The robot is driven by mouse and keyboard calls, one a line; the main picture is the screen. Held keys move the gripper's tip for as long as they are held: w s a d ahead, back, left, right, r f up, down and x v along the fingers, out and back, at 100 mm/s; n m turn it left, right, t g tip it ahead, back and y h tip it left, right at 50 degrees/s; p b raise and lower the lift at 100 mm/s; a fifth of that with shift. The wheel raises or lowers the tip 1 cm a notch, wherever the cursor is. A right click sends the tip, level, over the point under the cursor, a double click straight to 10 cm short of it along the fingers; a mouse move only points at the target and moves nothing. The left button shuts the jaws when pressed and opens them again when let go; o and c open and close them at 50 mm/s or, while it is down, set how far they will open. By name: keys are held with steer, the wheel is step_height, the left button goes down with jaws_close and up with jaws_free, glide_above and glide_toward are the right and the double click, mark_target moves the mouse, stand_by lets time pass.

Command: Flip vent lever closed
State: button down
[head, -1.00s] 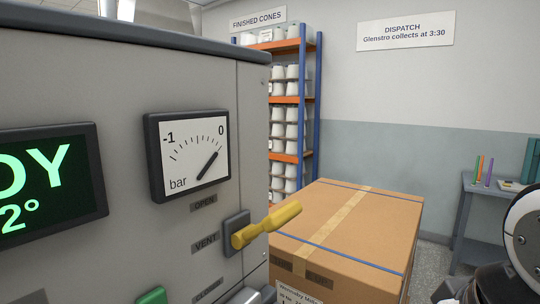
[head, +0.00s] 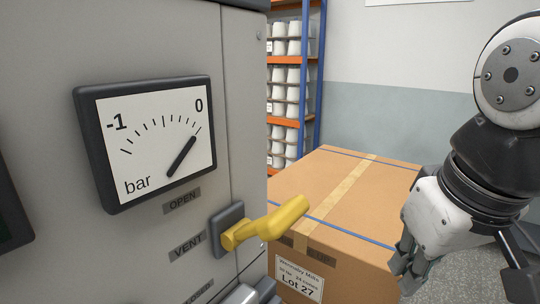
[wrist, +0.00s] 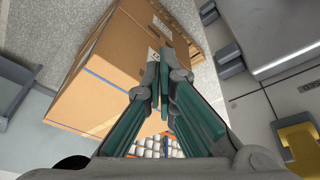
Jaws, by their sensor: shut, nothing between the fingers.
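The yellow vent lever (head: 270,222) sticks out from a dark mount on the grey machine panel in the head view, pointing right and slightly up. The label VENT (head: 188,245) is beside its mount, OPEN (head: 182,201) is above and a partly cut-off label is below. Yellow at the right edge of the wrist view (wrist: 301,146) looks like the lever. My gripper shows its shut, empty fingers in the wrist view (wrist: 160,85). In the head view it hangs at the right (head: 405,275), apart from the lever, its fingertips partly cut off or hard to see.
A pressure gauge (head: 153,140) above the lever has its needle near 0. A large strapped carton (head: 330,215) stands right of the machine, behind the lever, and also fills the left of the wrist view (wrist: 110,75). A rack of white cones (head: 290,100) stands behind.

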mark_target(263, 225)
steer(key=w+a+r+n+g+p, duration=0.1)
steer(key=w+a+r+n+p, duration=0.2)
steer(key=a+r, duration=0.5)
steer(key=w+a+r+n+g+p, duration=0.1)
steer(key=w+a+r+n+p, duration=0.3)
steer(key=a+r, duration=0.4)
step_height(263, 225, up, 8)
steer(key=shift+a+f+n+g+y, duration=0.15)
steer(key=shift+n+g+y, duration=0.25)
steer(key=shift+n, duration=0.5)
step_height(263, 225, down, 13)
steer(key=d+p, duration=0.1)
steer(key=shift+s, duration=0.4)
steer(key=shift+d, duration=0.1)
